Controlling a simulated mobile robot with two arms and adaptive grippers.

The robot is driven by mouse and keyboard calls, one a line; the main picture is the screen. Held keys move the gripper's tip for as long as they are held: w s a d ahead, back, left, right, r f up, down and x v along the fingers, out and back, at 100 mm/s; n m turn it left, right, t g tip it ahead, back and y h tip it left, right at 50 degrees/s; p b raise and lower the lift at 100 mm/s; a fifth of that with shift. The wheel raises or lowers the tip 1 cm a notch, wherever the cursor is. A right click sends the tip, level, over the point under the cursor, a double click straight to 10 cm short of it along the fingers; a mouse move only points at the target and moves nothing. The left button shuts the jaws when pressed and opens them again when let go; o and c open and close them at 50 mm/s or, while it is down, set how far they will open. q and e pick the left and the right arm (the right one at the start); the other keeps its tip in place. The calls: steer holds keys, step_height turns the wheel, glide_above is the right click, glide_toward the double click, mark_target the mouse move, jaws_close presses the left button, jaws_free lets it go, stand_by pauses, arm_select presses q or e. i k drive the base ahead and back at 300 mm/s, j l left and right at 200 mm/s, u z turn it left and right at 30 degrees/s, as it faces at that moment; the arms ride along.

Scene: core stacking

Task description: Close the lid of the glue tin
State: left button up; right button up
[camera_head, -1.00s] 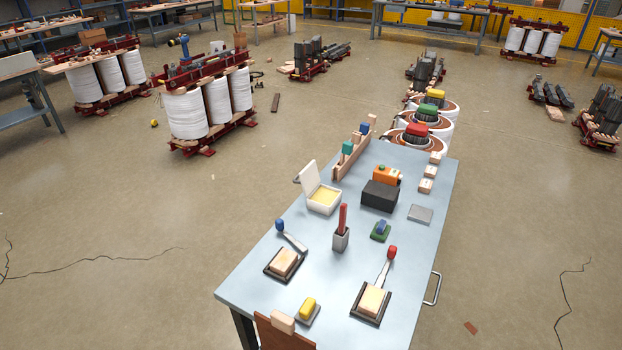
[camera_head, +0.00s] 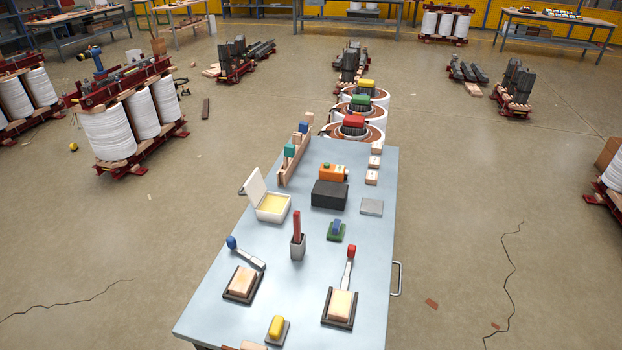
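The glue tin (camera_head: 272,215) is a white box with yellowish contents, standing on the left side of the light blue table (camera_head: 345,280). Its white lid (camera_head: 256,187) is open and stands up, leaning a little back, along the tin's left side. Neither of my grippers shows in the head view, so I cannot see whether they are open or shut.
A grey holder with a red-handled tool (camera_head: 297,240) stands just in front of the tin. A black box (camera_head: 329,195) is to its right, and a wooden rack with coloured blocks (camera_head: 295,155) is behind. Two trays with wooden blocks (camera_head: 243,282) (camera_head: 340,305) lie nearer.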

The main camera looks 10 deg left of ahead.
mark_target(255, 187)
steer(key=j+z, duration=0.2)
steer(key=j, duration=0.35)
steer(key=j+z, duration=0.25)
steer(key=j, duration=0.35)
steer(key=j+z, duration=0.2)
steer(key=j, duration=0.4)
steer(key=j+z, duration=0.25)
steer(key=j, duration=0.3)
steer(key=k+j+z, duration=0.2)
steer(key=j, duration=0.35)
steer(key=k+j, duration=0.1)
steer(key=j, duration=0.65)
steer(key=k+j, duration=0.15)
steer(key=j, duration=0.2)
steer(key=i+l+z, duration=0.15)
steer(key=l, duration=0.25)
steer(key=i, duration=0.1)
